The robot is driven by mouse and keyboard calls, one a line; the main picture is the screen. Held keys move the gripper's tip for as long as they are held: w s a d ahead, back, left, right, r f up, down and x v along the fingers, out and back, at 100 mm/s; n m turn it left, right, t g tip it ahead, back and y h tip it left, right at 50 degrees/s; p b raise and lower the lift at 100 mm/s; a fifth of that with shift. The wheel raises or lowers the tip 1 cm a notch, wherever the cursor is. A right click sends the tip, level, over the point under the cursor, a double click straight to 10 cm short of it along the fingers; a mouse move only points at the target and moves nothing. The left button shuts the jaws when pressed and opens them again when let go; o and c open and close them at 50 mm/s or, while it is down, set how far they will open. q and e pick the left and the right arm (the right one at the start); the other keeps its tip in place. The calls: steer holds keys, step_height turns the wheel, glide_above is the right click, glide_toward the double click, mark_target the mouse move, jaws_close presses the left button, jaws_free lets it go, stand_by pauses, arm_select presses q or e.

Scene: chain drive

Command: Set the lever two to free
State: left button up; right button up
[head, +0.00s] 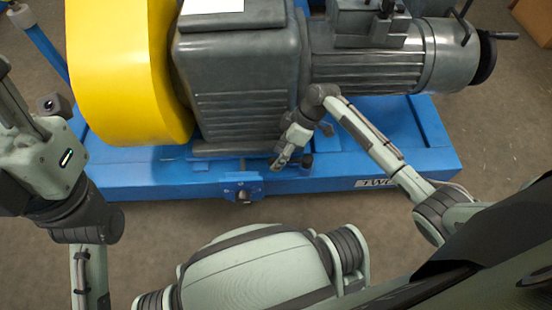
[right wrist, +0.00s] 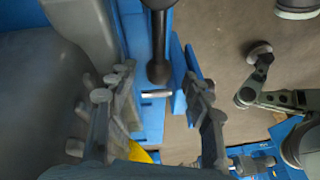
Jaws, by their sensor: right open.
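My right gripper (head: 284,160) is over the front edge of the blue base, in front of the grey gearbox. In the right wrist view its two fingers (right wrist: 157,100) stand apart, open. A dark lever with a rounded end (right wrist: 158,68) shows between and a little beyond the fingers, with a gap on both sides. A short bright metal pin (right wrist: 156,94) lies just below the lever's end. In the head view a dark knob (head: 306,160) stands just right of the gripper.
The blue base (head: 150,180) carries a yellow guard (head: 120,70), the grey gearbox (head: 240,75) and a motor (head: 370,70). A blue bracket (head: 242,187) juts from the base's front. A cardboard box (head: 535,20) is at the far right. Bare floor lies in front.

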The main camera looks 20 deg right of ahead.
steer(key=shift+x, duration=0.85)
steer(key=shift+w, duration=0.1)
jaws_close()
